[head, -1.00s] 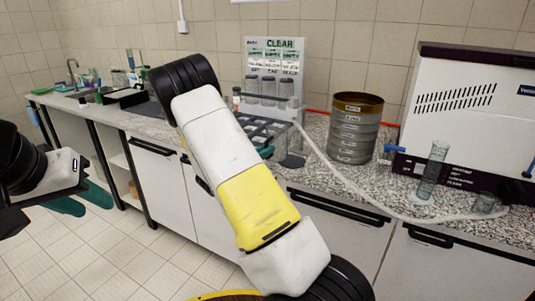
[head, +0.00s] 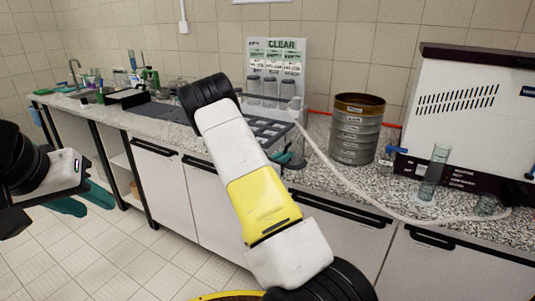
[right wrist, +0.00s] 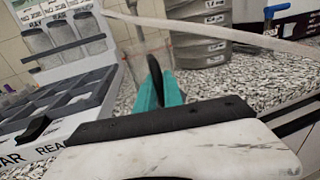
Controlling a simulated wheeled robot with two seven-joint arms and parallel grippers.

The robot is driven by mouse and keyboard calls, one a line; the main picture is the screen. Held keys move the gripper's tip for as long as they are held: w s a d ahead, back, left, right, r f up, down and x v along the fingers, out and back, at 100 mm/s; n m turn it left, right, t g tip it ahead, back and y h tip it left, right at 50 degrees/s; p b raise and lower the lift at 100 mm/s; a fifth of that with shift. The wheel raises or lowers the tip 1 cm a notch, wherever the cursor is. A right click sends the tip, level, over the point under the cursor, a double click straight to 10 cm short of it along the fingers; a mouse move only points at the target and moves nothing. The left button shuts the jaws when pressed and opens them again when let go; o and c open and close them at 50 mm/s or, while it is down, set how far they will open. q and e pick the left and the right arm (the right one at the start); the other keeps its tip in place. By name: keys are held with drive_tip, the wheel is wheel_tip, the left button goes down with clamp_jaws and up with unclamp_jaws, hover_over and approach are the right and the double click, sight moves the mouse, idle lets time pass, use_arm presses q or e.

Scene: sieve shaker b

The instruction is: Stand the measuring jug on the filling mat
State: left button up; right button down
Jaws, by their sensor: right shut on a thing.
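My right gripper (head: 284,159) is at the counter, beside the front right corner of the grey rack; its teal fingers also show in the right wrist view (right wrist: 160,88). It is shut on a clear vessel, seemingly the measuring jug (right wrist: 136,62), which is mostly hidden behind the fingers. In the head view the jug is too small and covered to make out well. A dark flat area (head: 168,119) on the counter left of my right arm may be the filling mat; I cannot tell. My left gripper (head: 82,202) is open and empty, low at the left, away from the counter.
A sieve stack (head: 357,135) stands right of the gripper. A clear cylinder (head: 433,175) stands before the white machine (head: 470,105). The grey rack (head: 262,128) holds the sign board (head: 277,60) behind.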

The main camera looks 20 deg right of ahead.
drive_tip(key=shift+f, duration=0.15)
drive_tip(key=c, duration=1.5)
unclamp_jaws()
drive_tip(key=shift+o, duration=0.2)
